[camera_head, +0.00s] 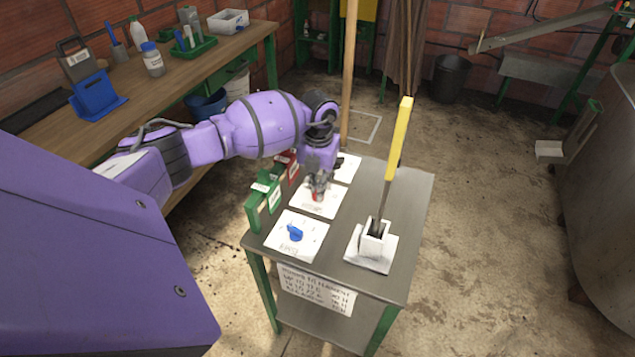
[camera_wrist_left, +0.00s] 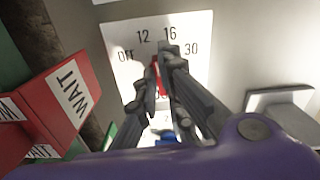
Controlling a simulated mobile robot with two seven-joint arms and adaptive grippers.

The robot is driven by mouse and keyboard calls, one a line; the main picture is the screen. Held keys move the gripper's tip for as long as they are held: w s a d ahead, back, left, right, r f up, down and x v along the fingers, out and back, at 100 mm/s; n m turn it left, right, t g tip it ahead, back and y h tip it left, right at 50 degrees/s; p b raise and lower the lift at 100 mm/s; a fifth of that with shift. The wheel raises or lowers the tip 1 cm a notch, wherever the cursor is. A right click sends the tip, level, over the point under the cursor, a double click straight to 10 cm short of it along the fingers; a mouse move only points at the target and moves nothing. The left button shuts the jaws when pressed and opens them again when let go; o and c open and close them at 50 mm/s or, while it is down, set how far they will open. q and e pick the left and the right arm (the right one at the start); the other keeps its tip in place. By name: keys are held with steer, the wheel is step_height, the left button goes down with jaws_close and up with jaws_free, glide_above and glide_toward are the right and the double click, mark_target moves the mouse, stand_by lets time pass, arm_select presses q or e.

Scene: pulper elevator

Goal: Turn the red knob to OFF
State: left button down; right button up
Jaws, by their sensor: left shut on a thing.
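The red knob (camera_head: 317,196) sits on a white dial plate (camera_head: 325,208) on the grey cart top. My left gripper (camera_head: 319,186) is above the plate, pointing down, with its fingers shut on the red knob. In the left wrist view a sliver of the red knob (camera_wrist_left: 157,75) shows between the fingers of my left gripper (camera_wrist_left: 163,70). The plate (camera_wrist_left: 197,22) there reads OFF at the left, 12 and 16 at the top, and 30 at the right. The fingers hide most of the knob, so its exact pointing is hard to tell. My right gripper is not in view.
A blue knob (camera_head: 294,233) on its own white plate is nearer on the cart (camera_head: 400,260). A yellow-handled lever (camera_head: 400,140) stands upright in a white socket at the right. Green and red label blocks (camera_head: 265,197) line the left edge. A workbench (camera_head: 190,65) stands behind left.

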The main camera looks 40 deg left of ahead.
arm_select(q)
steer(key=n, duration=0.1)
steer(key=n+p, duration=0.1)
steer(key=n, duration=0.1)
steer(key=n+p, duration=0.1)
steer(key=shift+a+r+n, duration=0.1)
steer(key=shift+r+n, duration=0.2)
steer(key=n+p, duration=0.1)
steer(key=n, duration=0.1)
steer(key=shift+n+p, duration=0.65)
steer(key=shift+n, duration=0.35)
steer(key=shift+s+f+n+p, duration=0.15)
steer(key=shift+n+p, duration=0.35)
steer(key=shift+n, duration=0.5)
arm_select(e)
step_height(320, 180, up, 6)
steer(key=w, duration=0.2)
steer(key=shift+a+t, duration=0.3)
arm_select(q)
steer(key=shift+f, duration=0.1)
steer(key=c, duration=1.9)
jaws_free()
steer(key=shift+o, duration=0.2)
